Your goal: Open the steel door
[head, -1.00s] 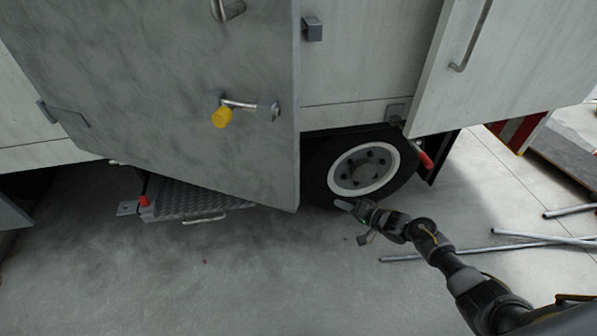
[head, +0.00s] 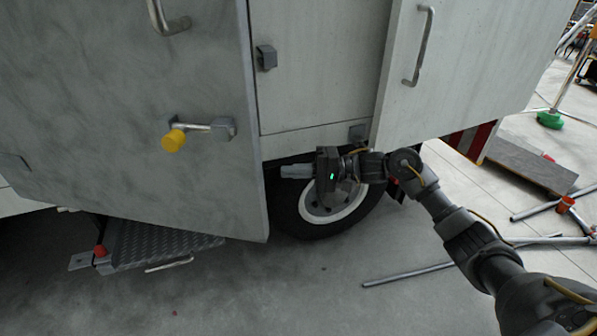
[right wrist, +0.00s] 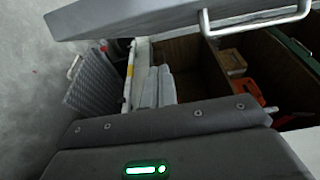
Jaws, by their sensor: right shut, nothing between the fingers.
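The grey steel door (head: 90,110) fills the left of the head view, standing out from the truck body. It carries a silver lever with a yellow knob (head: 173,141) and a bent grab handle above. In the right wrist view, a grey door panel (right wrist: 150,15) with a silver handle crosses the top, and an open compartment (right wrist: 185,68) shows beyond it. My right gripper (head: 284,171) is shut and empty, just right of the door's free edge, in front of the wheel. Its fingers (right wrist: 155,88) point into the gap behind the door. My left gripper is out of view.
A white door panel (head: 470,70) stands out at the right. The wheel (head: 330,200) lies behind my right gripper. A metal step (head: 150,245) sits below the steel door. Loose pipes (head: 410,273) lie on the floor at right.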

